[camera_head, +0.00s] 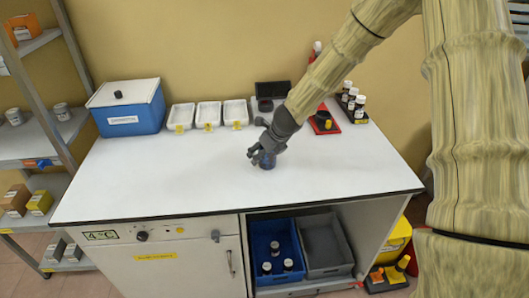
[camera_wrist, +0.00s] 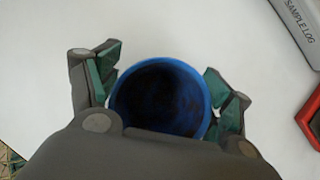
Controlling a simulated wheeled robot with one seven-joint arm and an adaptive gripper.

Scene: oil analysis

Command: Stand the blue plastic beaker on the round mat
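The blue plastic beaker (camera_wrist: 160,98) stands upright on the white worktop. In the wrist view I look down into its dark inside, and its rim is bright blue. In the head view only a small dark-blue part of the beaker (camera_head: 267,161) shows beneath my gripper (camera_head: 262,152). The green finger pads of my gripper (camera_wrist: 161,80) lie on both sides of the beaker, very close to its wall. I cannot tell whether both pads press on it.
Several white trays (camera_head: 209,113) and a blue lidded box (camera_head: 127,107) stand at the back left. A red tray (camera_head: 323,122) and a rack of bottles (camera_head: 352,104) are at the back right. A sample log (camera_wrist: 298,22) shows in the wrist view. The front worktop (camera_head: 180,190) is clear.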

